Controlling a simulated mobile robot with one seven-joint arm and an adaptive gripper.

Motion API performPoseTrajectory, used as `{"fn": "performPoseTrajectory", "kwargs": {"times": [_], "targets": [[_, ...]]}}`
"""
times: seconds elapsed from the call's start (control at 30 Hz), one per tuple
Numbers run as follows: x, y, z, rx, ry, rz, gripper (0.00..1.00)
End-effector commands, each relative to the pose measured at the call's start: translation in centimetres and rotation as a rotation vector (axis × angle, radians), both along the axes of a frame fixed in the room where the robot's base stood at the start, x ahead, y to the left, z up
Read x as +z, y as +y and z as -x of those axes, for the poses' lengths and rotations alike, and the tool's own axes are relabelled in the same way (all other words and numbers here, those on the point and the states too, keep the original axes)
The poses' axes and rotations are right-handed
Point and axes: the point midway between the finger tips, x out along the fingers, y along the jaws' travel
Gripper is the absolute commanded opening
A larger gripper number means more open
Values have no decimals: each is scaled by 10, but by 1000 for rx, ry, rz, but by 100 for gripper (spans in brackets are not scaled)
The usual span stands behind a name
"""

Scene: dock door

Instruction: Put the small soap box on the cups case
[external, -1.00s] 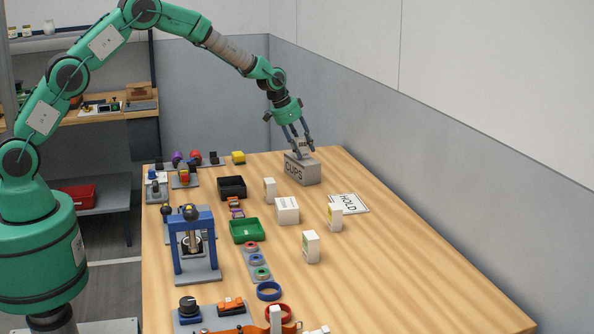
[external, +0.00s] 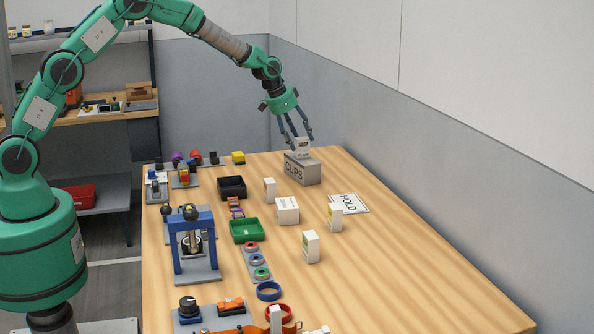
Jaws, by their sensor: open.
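The grey cups case (external: 304,172), lettered CUPS, stands at the far end of the wooden table. A small white box (external: 303,149) with dark marks sits upright on top of it; I take it for the small soap box, but its print is too small to read. My gripper (external: 298,139) is open just above this box, fingers pointing down and spread around its top. Whether a fingertip touches the box cannot be told.
White boxes stand mid-table, among them a larger one (external: 287,211) and a front one (external: 310,247). One stands by the HOLD card (external: 349,203). A black tray (external: 231,188), green tray (external: 246,231) and blue press (external: 195,245) are left. The right side is clear.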

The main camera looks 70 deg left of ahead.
Motion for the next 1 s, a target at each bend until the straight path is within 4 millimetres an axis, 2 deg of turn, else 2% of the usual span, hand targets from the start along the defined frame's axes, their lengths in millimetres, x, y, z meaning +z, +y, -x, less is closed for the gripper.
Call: {"fn": "performPoseTrajectory", "kwargs": {"times": [0.03, 0.2, 0.5, 1.0], "targets": [[10, 0, 3, 0, -1, 0, 55], [35, 0, 14, 0, -2, -1, 55], [66, -1, 29, 0, 0, 0, 55], [72, -1, 32, 0, 1, 0, 55]]}}
